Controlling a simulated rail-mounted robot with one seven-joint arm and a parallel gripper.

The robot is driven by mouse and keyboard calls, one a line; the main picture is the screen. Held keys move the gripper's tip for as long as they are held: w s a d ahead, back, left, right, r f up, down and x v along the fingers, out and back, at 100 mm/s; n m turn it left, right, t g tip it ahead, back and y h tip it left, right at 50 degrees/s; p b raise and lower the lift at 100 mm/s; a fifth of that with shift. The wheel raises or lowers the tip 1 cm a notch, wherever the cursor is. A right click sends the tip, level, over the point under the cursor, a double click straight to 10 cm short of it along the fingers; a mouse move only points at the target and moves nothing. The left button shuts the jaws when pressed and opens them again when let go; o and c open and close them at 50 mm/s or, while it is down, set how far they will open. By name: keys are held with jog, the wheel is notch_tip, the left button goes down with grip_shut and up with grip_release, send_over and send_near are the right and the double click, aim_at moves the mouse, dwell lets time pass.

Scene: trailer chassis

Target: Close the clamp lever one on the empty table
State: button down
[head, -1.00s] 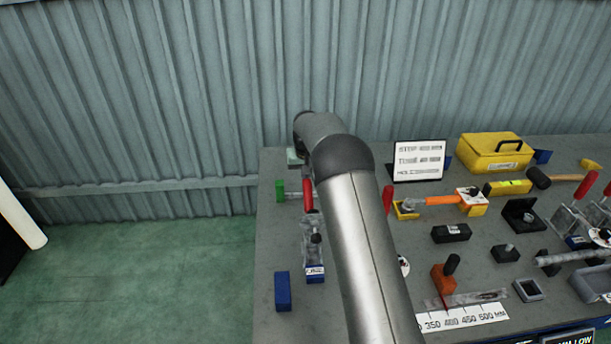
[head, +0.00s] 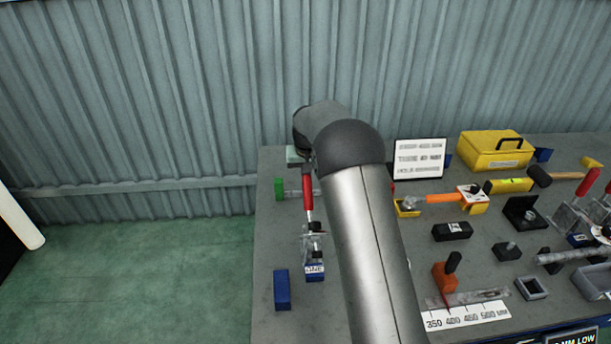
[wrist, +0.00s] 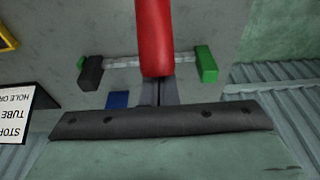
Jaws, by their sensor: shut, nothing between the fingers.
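The toggle clamp (head: 314,240) stands at the left of the table, with its red lever (head: 308,196) reaching away toward the wall. In the wrist view the red lever (wrist: 154,38) fills the top centre, and its end overlaps the fingertips. My gripper (wrist: 158,92) is shut and empty, right at the lever's end. I cannot tell whether it touches the lever. In the head view my arm's wrist mostly hides the gripper, above the lever's far end.
A rod with a green end block (head: 279,188) lies beside the lever. A blue block (head: 282,290) is at the front left. A sign (head: 419,158), a yellow case (head: 495,150) and several tools crowd the table to the right. The corrugated wall (head: 150,100) stands behind.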

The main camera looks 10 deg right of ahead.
aim_at(307, 182)
jog(key=shift+s+a, duration=0.1)
jog(key=shift+s, duration=0.85)
jog(key=shift+r, duration=0.1)
jog(key=shift+w+r, duration=0.1)
jog(key=shift+r, duration=0.15)
jog(key=shift+s+a+r+b, duration=0.15)
jog(key=shift+s+r, duration=0.15)
jog(key=shift+s, duration=0.2)
jog(key=shift+s+d+r+b, duration=0.1)
jog(key=shift+s+r, duration=0.25)
jog(key=shift+s, duration=0.2)
jog(key=shift+s+a+r+b, duration=0.15)
jog(key=shift+s+r, duration=0.15)
jog(key=shift+s, duration=0.2)
jog(key=shift+d, duration=0.1)
jog(key=shift+s+r+b, duration=0.3)
jog(key=shift+s+r, duration=0.05)
jog(key=shift+s, duration=0.55)
jog(key=shift+s+r+b, duration=0.3)
jog(key=shift+s, duration=0.55)
